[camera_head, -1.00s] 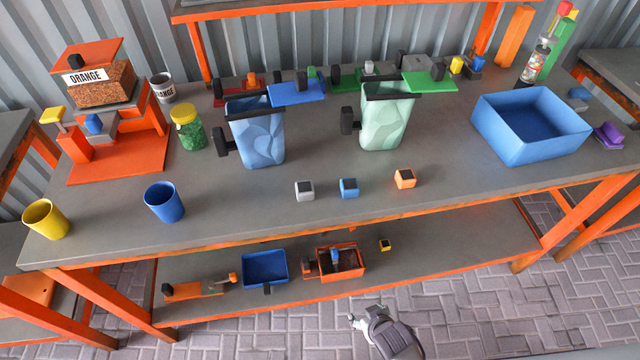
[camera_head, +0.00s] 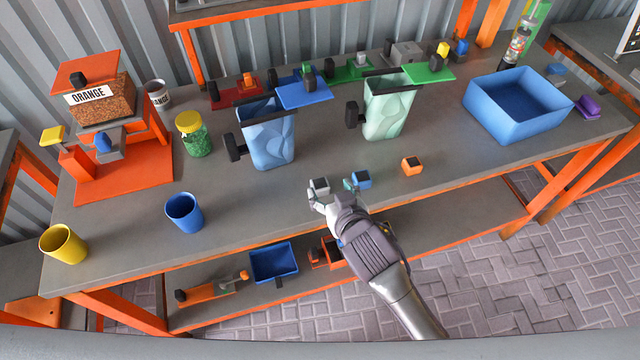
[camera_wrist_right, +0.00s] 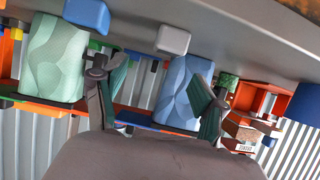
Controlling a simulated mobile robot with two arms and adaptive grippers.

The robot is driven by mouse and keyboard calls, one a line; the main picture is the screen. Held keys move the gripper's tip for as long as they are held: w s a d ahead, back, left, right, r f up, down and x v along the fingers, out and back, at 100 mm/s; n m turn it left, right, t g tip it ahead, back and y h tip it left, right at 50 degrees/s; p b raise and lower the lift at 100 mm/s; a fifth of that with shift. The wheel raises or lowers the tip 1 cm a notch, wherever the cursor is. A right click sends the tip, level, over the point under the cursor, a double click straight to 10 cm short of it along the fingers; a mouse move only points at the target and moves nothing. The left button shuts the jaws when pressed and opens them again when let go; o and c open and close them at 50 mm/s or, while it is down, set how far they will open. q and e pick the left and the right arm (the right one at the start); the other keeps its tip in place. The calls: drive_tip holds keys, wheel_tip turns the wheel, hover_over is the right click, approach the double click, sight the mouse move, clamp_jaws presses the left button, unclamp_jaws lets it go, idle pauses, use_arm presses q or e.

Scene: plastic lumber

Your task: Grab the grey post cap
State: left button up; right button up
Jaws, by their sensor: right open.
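The grey post cap (camera_head: 319,186), a small light-grey block with a dark top, sits on the workbench near its front edge. It also shows in the right wrist view as a pale grey block (camera_wrist_right: 173,40), apart from the fingers in the picture. My right gripper (camera_head: 333,194) is open at the bench's front edge, just in front of the cap. Its spread fingers show in the right wrist view (camera_wrist_right: 156,88) with nothing held between them. The gripper's left finger partly overlaps the cap's lower side in the head view. My left gripper is not in view.
A blue cap (camera_head: 361,180) stands close to the right of the grey one, near a fingertip. An orange cap (camera_head: 411,166) is further right. A blue cup (camera_head: 184,212) stands left, with clear bench between. Two jugs, blue (camera_head: 268,140) and green (camera_head: 388,112), stand behind.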

sight(321, 185)
drive_tip(key=shift+x, duration=0.9)
drive_tip(key=w+f, duration=0.1)
drive_tip(key=w+a+f, duration=0.1)
drive_tip(key=shift+w+a+f+p, duration=0.35)
drive_tip(key=shift+f, duration=0.05)
drive_tip(key=shift+w+a+f, duration=0.1)
drive_tip(key=shift+w+f, duration=0.15)
drive_tip(key=shift+w, duration=0.15)
drive_tip(key=c, duration=1.2)
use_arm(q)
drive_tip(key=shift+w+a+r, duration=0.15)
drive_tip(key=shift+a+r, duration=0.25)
